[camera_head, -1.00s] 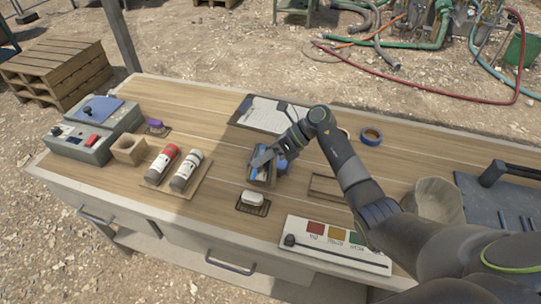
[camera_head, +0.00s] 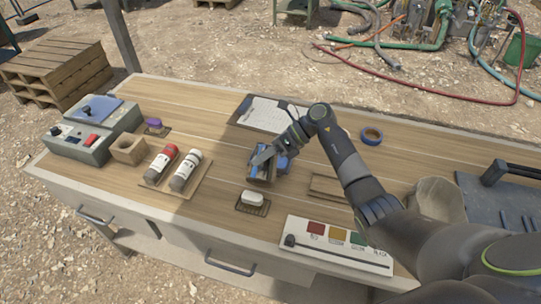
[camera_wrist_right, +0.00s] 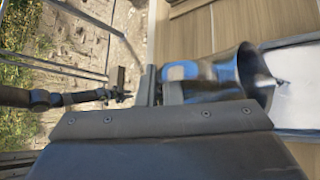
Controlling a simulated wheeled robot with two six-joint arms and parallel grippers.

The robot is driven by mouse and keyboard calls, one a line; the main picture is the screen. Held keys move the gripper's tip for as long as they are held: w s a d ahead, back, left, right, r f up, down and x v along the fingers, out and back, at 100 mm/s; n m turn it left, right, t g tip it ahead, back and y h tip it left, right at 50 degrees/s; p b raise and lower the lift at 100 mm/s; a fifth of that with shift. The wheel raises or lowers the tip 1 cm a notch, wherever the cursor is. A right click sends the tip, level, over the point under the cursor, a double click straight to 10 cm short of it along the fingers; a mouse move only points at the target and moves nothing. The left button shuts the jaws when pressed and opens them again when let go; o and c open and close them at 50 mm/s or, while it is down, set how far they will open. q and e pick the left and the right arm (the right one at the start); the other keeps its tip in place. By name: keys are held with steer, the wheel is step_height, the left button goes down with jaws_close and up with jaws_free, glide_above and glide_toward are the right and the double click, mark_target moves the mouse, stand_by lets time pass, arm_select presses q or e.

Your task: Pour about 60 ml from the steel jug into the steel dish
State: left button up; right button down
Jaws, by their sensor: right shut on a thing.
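My right gripper (camera_head: 268,156) is shut on the steel jug (camera_wrist_right: 245,72), above the middle of the table. In the right wrist view the jug is shiny with blue reflections, its rim faces right and its handle side lies by the fingers. In the head view the jug (camera_head: 284,161) is small and partly covered by the gripper. I cannot make out the steel dish for certain; a bluish thing (camera_head: 262,171) sits just under the fingers. No pouring stream is visible. A dark jointed arm, likely my left, shows at the left of the right wrist view, its gripper (camera_wrist_right: 120,90) too small to read.
A white block on a dark rack (camera_head: 267,208) lies in front. A colour-label board (camera_head: 300,249) is at the front right.

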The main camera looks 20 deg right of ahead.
mark_target(259, 175)
steer(key=shift+w+d+r+b, duration=0.1)
steer(key=shift+w+r+b, duration=0.05)
steer(key=shift+w+b, duration=0.15)
stand_by(0.4)
steer(key=shift+s+r+p, duration=0.1)
steer(key=shift+s+p, duration=0.05)
steer(key=shift+p, duration=0.15)
steer(key=p, duration=0.2)
steer(key=s+a+t+p, duration=0.1)
steer(key=shift+s+r+n+h+p, duration=0.1)
steer(key=shift+s+n+h+p, duration=0.15)
steer(key=shift+n+h+p, duration=0.15)
steer(key=shift+s+a+f+n+t+h, duration=0.1)
steer(key=shift+s+f+n+t+h, duration=0.15)
steer(key=shift+n+t+h, duration=0.05)
steer(key=shift+s+f, duration=0.1)
steer(key=shift+s, duration=0.1)
steer(key=shift+a+f+n+t+h+b, duration=0.15)
steer(key=shift+f+n+t+h+b, duration=0.25)
steer(key=shift+f+t, duration=0.1)
steer(key=shift+s+a+r, duration=0.1)
steer(key=shift+s, duration=0.15)
